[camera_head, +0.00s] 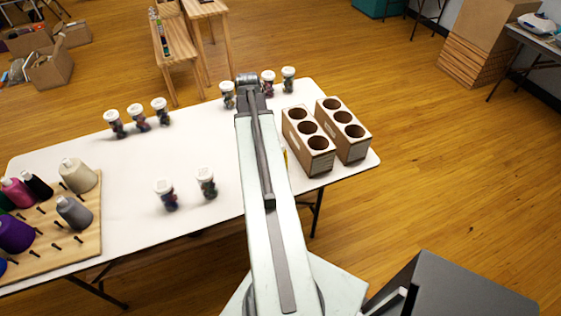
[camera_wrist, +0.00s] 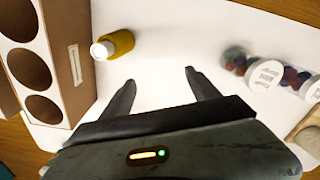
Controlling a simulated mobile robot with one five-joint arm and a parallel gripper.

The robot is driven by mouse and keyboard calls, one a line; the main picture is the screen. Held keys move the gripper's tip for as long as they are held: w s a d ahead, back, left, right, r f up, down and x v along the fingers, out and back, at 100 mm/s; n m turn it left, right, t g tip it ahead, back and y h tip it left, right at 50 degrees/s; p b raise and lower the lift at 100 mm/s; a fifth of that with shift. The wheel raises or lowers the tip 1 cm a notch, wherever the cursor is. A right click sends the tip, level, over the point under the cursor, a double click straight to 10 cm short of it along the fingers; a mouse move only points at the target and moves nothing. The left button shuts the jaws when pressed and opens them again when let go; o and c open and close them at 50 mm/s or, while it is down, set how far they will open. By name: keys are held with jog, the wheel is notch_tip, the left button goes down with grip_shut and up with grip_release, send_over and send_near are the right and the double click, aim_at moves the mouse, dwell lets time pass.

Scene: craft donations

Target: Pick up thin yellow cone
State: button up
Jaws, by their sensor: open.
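The thin yellow cone (camera_wrist: 121,43) shows in the wrist view on the white table, beside the cardboard holder. Its white end (camera_wrist: 102,50) faces lower left; I cannot tell for sure whether it stands or lies. In the head view only a yellow sliver (camera_head: 285,155) shows at the right edge of my arm. My gripper (camera_wrist: 166,88) is open in the wrist view, with bare table between its fingers. The cone is beyond the fingertips, up and to the left, not touching them. In the head view my arm hides the gripper.
Two three-hole cardboard holders (camera_head: 307,141) (camera_head: 343,130) stand at the table's right end. Several white-lidded jars (camera_head: 166,194) stand about the table; two show right of my fingers (camera_wrist: 267,75). A wooden peg board (camera_head: 88,228) with thread cones is at left. The table's middle (camera_head: 205,140) is clear.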

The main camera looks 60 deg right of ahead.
jog(key=shift+m, duration=0.3)
jog(key=s+d, duration=0.6)
jog(key=s, duration=0.1)
jog(key=shift+s+d, duration=0.2)
jog(key=shift+d, duration=0.15)
notch_tip(320, 180, down, 8)
jog(key=b, duration=0.8)
jog(key=shift+f, duration=0.15)
jog(key=shift+r, duration=0.2)
jog(key=c, duration=1.5)
jog(key=shift+r, duration=0.1)
